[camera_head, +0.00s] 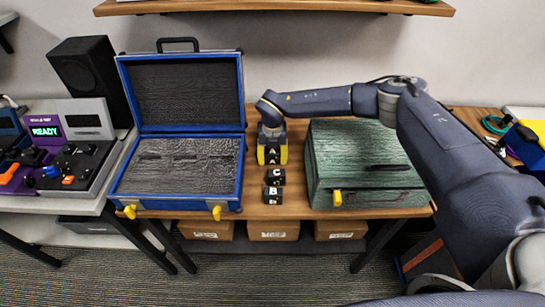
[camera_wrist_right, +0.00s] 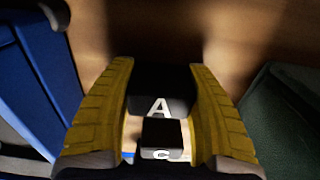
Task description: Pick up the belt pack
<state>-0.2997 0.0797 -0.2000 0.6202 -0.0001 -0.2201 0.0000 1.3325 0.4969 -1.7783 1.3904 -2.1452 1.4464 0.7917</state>
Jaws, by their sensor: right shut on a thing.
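Three small black belt packs stand in a row on the wooden table between two cases. The one marked A (camera_head: 272,156) is farthest back, the one marked C (camera_head: 275,177) is in the middle, and the one marked B (camera_head: 272,196) is nearest the front. My right gripper (camera_head: 272,153) points down with its yellow fingers on both sides of pack A, shut on it. In the right wrist view, pack A (camera_wrist_right: 163,92) sits between the fingers and pack C (camera_wrist_right: 161,138) shows just beyond it. My left gripper is not in view.
An open blue case (camera_head: 240,172) with dark foam stands close on the left. A closed green case (camera_head: 350,150) stands close on the right. A wooden shelf (camera_head: 280,7) hangs above. Cardboard boxes (camera_head: 273,230) sit under the table. A console (camera_head: 75,165) is at the far left.

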